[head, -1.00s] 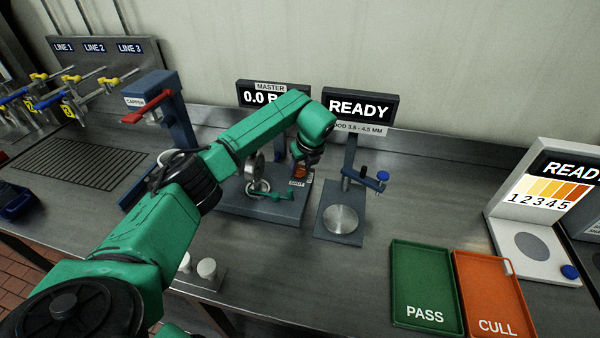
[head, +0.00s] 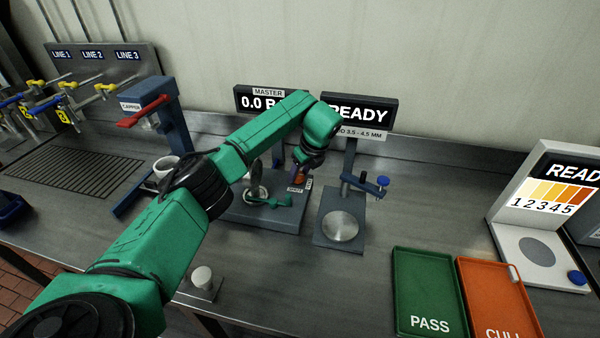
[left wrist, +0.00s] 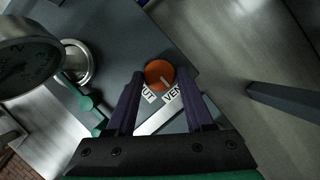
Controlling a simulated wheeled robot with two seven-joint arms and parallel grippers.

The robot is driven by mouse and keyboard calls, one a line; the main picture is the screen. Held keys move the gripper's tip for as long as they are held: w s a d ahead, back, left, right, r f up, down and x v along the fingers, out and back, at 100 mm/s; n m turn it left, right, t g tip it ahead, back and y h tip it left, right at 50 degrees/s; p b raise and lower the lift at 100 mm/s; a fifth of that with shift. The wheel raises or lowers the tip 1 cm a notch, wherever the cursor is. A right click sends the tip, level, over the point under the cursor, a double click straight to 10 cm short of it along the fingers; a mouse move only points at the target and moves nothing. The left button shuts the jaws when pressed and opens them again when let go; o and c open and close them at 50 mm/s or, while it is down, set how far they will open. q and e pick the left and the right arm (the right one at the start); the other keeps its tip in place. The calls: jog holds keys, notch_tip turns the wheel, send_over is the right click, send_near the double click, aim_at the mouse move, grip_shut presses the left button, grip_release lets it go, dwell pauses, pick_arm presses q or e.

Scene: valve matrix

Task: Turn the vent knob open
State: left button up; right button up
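The vent knob is a round orange knob with a pale pointer mark. It shows in the left wrist view (left wrist: 159,74) and, small and partly covered by my gripper, in the head view (head: 299,179). A white label with VENT and part of SHUT lies beside it. My left gripper (left wrist: 160,82) has its two dark purple fingers apart, one on each side of the knob with the tips close to it. I cannot tell whether they touch it. In the head view my left gripper (head: 303,168) points down over the grey block's back right part. My right gripper is not in view.
A round gauge (left wrist: 28,55) and a green lever (head: 270,201) are left of the knob on the same grey base (head: 245,215). A stand with a round plate (head: 340,227) stands close on the right. Green PASS (head: 425,270) and orange CULL trays lie further right.

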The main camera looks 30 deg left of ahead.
pick_arm(q)
jog(key=shift+o, duration=1.2)
jog(key=b+v, duration=0.3)
jog(key=v, duration=1.1)
jog(key=shift+r, duration=0.3)
